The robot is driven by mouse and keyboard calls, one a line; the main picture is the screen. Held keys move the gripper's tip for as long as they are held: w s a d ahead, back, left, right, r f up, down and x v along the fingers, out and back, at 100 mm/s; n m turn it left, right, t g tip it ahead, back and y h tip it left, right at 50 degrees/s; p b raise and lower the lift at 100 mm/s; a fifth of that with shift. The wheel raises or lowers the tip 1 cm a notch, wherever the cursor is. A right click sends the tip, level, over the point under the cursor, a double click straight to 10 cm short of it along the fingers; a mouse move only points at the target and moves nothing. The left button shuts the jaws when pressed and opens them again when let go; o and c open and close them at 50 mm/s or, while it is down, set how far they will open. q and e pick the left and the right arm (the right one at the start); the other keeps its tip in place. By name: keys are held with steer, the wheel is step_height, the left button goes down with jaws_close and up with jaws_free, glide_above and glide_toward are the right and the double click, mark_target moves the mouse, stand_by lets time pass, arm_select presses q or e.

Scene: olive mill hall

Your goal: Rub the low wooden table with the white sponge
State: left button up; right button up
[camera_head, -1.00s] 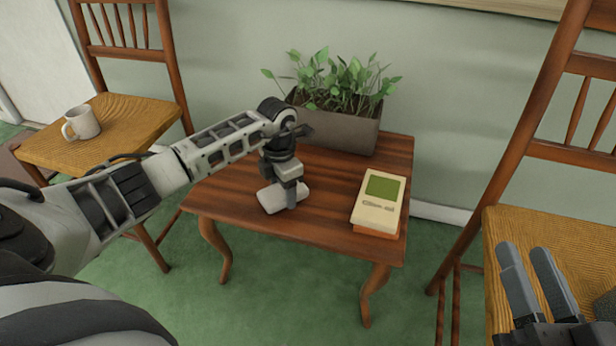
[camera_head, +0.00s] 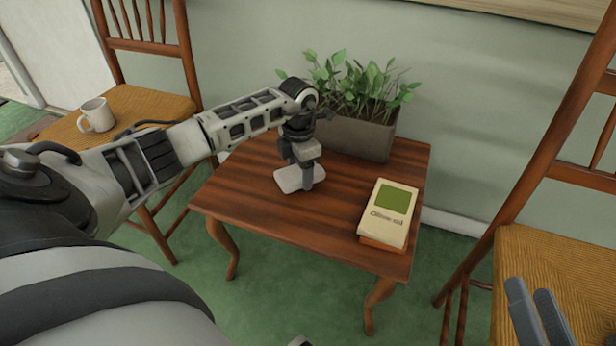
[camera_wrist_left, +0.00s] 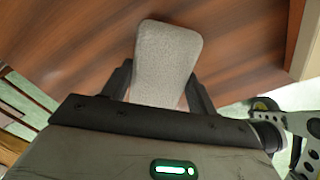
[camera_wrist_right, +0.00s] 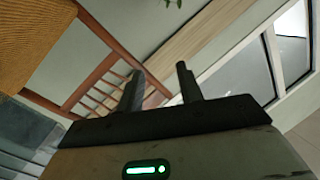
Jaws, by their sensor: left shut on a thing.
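The low wooden table (camera_head: 270,222) is reddish brown with curved legs. The white sponge (camera_head: 290,181) lies flat at its middle left and appears to touch the top. My left gripper (camera_head: 308,184) reaches down from above and is shut on the sponge. In the left wrist view the sponge (camera_wrist_left: 167,62) sticks out between the two fingers (camera_wrist_left: 162,92) over the wood. My right gripper (camera_head: 535,310) is at the lower right, away from the table. In the right wrist view its fingers (camera_wrist_right: 160,85) stand apart with nothing between them.
A planter with green leaves (camera_head: 355,138) stands at the table's back edge, close behind my left gripper. Chairs flank the table; the left one (camera_head: 140,103) bears a mug (camera_head: 97,115). The table's front left is clear.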

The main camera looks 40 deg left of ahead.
arm_select(q)
steer(key=shift+r, duration=0.45)
step_height(320, 180, up, 3)
steer(key=p, duration=0.3)
steer(key=shift+r+p, duration=0.8)
steer(key=shift+p, duration=0.05)
arm_select(e)
steer(key=shift+s+d+f+n+g+h, duration=0.3)
steer(key=shift+f+g+h, duration=0.1)
steer(key=shift+f+h, duration=0.15)
steer(key=shift+s+d+f+n+g+h, duration=0.2)
steer(key=shift+d+f+g+h, duration=0.1)
steer(key=shift+f+g+h, duration=0.25)
